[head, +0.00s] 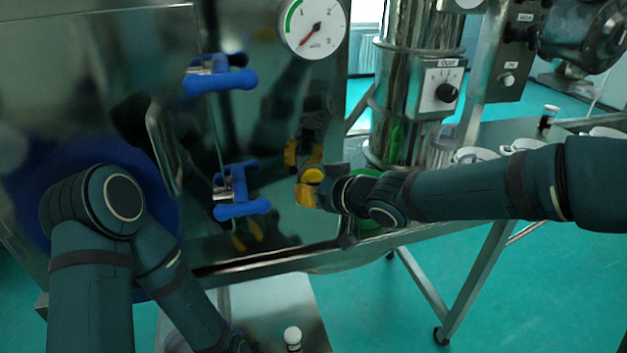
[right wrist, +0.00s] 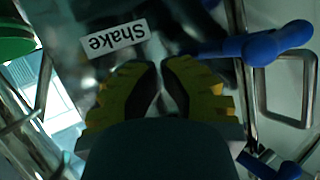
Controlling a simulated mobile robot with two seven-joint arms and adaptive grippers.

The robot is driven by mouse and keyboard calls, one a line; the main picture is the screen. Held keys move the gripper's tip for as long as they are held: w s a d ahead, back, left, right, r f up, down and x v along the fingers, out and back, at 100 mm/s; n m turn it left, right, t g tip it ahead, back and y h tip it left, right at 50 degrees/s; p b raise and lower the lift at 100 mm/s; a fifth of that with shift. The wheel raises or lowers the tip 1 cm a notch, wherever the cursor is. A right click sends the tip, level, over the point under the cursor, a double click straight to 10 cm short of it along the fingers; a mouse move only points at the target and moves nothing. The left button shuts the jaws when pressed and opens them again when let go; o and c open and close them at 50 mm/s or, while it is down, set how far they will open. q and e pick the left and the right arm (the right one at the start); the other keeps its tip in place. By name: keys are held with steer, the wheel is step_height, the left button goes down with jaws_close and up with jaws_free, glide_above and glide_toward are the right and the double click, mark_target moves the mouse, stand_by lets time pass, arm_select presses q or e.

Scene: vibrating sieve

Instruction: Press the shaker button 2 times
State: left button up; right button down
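My right gripper (head: 310,187) is in front of the shiny steel panel (head: 270,95), below the dial and to the right of the lower blue handle. In the right wrist view its yellow fingers (right wrist: 160,72) are brought together at the tips, with nothing seen between them. A white label reading "Shake" (right wrist: 115,39) shows upside down just beyond the fingertips. I cannot make out the shaker button; the fingers may hide it. Contact with the panel cannot be told. My left arm reaches down at the left, and its gripper is out of the picture.
Blue handles (head: 220,80) (head: 241,205) stick out of the panel left of my right gripper. A round dial (head: 313,27) is above. A steel cylinder with a knob box (head: 440,89) stands to the right, by a table with white cups (head: 476,155).

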steer(key=shift+w+a, duration=0.15)
steer(key=shift+w, duration=0.25)
stand_by(0.4)
steer(key=shift+s, duration=0.1)
steer(key=shift+s+d, duration=0.2)
steer(key=shift+s, duration=0.35)
steer(key=shift+s+d, duration=0.15)
steer(key=shift+s, duration=0.35)
steer(key=shift+s+d, duration=0.25)
steer(key=shift+s, duration=0.55)
steer(key=shift+s+d, duration=0.3)
steer(key=shift+s, duration=0.5)
steer(key=shift+s+d, duration=0.25)
steer(key=shift+s, duration=0.55)
